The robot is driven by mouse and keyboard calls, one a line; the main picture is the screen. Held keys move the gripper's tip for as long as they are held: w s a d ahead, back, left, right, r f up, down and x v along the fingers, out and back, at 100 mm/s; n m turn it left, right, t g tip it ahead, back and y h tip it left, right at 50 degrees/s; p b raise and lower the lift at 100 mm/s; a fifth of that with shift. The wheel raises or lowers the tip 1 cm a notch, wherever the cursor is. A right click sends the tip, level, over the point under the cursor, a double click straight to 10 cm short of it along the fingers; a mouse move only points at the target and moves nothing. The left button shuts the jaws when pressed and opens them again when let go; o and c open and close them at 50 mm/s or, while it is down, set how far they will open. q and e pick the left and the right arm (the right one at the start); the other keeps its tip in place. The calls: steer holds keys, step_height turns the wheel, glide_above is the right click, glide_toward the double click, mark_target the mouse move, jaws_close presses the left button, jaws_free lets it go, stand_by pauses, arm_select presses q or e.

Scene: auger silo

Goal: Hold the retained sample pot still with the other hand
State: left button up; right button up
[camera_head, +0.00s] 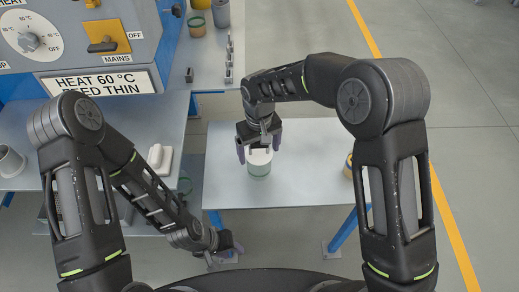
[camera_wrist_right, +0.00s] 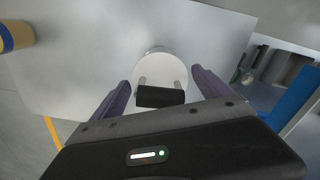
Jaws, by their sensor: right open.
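My right gripper (camera_head: 257,152) is over the pot. It is open, its purple fingers (camera_wrist_right: 161,78) on either side of the white top, with gaps showing. My left gripper (camera_head: 229,246) is low, off the table's front edge, away from the pot; its jaws are unclear.
The pale table (camera_head: 225,185) is mostly clear around the pot. A tan container (camera_head: 348,167) stands at its right edge, partly behind my right arm. At left are a blue-grey bench and a control panel (camera_head: 60,40). Several containers stand on a shelf at the back.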

steer(key=shift+c, duration=0.6)
steer(key=c, duration=0.6)
steer(key=o, duration=1)
steer(key=shift+r, duration=0.15)
step_height(320, 180, up, 8)
steer(key=shift+f, duration=0.2)
